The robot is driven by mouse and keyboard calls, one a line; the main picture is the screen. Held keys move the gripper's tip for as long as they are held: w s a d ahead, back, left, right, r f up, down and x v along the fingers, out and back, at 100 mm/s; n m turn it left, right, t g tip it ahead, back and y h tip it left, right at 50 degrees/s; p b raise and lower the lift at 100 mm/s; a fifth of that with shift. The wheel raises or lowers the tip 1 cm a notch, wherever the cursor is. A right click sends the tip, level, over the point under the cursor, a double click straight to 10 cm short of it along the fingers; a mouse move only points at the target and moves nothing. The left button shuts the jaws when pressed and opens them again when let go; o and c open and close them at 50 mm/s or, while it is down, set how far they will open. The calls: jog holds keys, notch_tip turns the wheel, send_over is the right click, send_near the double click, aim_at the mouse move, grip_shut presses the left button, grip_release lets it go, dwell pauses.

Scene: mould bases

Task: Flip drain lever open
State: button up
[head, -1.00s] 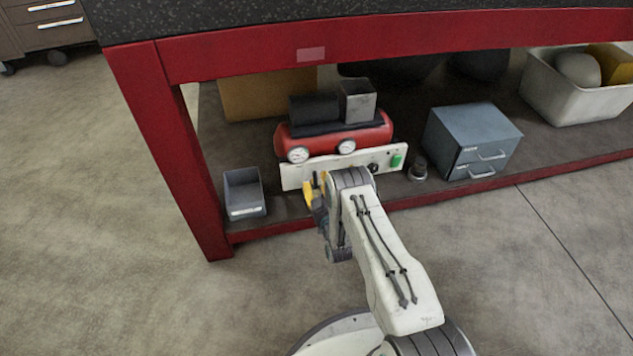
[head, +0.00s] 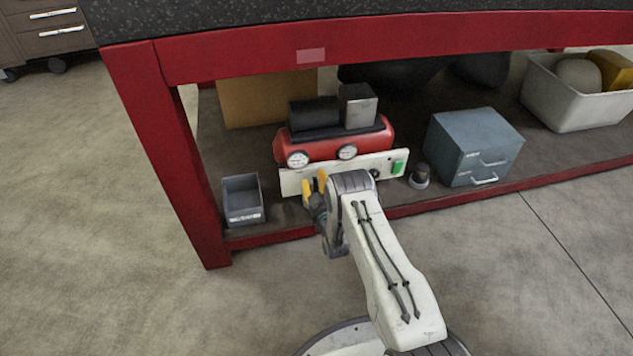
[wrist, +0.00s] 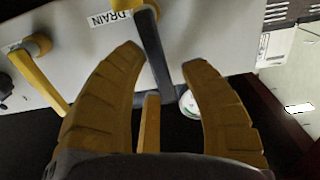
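The white panel (head: 291,184) is on the front of the red compressor (head: 322,152), on the shelf under the bench. In the wrist view, the DRAIN label (wrist: 108,18) is at the panel's lower part, beside a brass fitting (wrist: 124,4). The dark drain lever (wrist: 151,45) runs from this fitting down the picture, between my fingertips. My gripper (wrist: 164,58) is open, with a yellow finger on each side of the lever; contact is not clear. In the head view, my gripper (head: 314,188) is in front of the panel, and my arm hides the lever.
A second valve with a yellow lever (wrist: 40,80) is left of the drain lever. A grey bin (head: 242,201) stands left on the shelf, a blue-grey drawer box (head: 470,145) right. The red bench leg (head: 165,160) and top beam bound the space.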

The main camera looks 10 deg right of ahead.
grip_shut()
dwell(0.3)
jog(key=shift+d+m, duration=0.15)
jog(key=shift+m, duration=0.25)
jog(key=shift+o, duration=1.1)
grip_release()
jog(key=s, duration=1.2)
